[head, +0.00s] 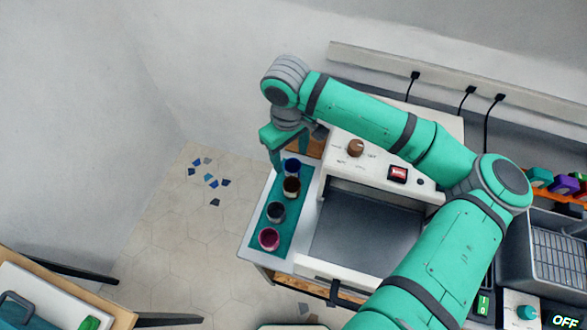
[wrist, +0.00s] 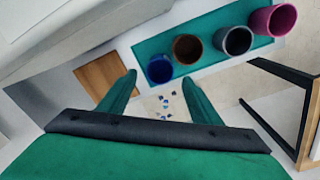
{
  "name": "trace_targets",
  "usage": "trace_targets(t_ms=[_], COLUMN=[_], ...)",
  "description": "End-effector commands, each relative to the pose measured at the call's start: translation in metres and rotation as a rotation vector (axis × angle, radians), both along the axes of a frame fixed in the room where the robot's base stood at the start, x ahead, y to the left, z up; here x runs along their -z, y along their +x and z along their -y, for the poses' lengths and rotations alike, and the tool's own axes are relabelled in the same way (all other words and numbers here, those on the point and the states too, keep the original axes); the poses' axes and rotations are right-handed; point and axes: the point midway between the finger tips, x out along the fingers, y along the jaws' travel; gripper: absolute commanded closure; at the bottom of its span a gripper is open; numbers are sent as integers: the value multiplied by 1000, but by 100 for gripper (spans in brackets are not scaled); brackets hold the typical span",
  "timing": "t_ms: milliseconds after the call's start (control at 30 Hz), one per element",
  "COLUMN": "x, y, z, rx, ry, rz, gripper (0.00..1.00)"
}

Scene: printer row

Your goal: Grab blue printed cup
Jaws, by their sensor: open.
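The blue cup (head: 291,167) is the farthest cup in a row on a teal mat (head: 262,224), on the left end of the printer bench. In the wrist view the blue cup (wrist: 160,69) stands beyond my fingertips, roughly centred between the two fingers. My gripper (head: 289,161) is open and empty, at the far end of the mat close to the blue cup. It also shows in the wrist view (wrist: 160,88). One finger is on each side of the cup's line; I cannot tell the exact gap to it.
A brown cup (head: 291,187), a dark grey cup (head: 276,211) and a magenta cup (head: 268,239) follow in the row. The white printer (head: 372,165) stands right beside the mat. Blue shards (head: 211,181) lie on the floor to the left.

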Motion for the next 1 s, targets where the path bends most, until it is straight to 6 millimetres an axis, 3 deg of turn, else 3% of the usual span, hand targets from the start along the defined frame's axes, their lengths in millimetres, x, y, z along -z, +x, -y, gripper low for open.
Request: trace_targets(t_ms=[300, 600, 667, 800, 1000], x=[41, 46, 46, 46, 46], y=[-1, -1, -1, -1, -1], z=[4, 4, 4, 4, 3], rx=[-1, -2, -2, -2, -2], ry=[-1, 0, 0, 0, 0], rz=[-1, 0, 0, 0, 0], gripper=[42, 42, 51, 85, 89])
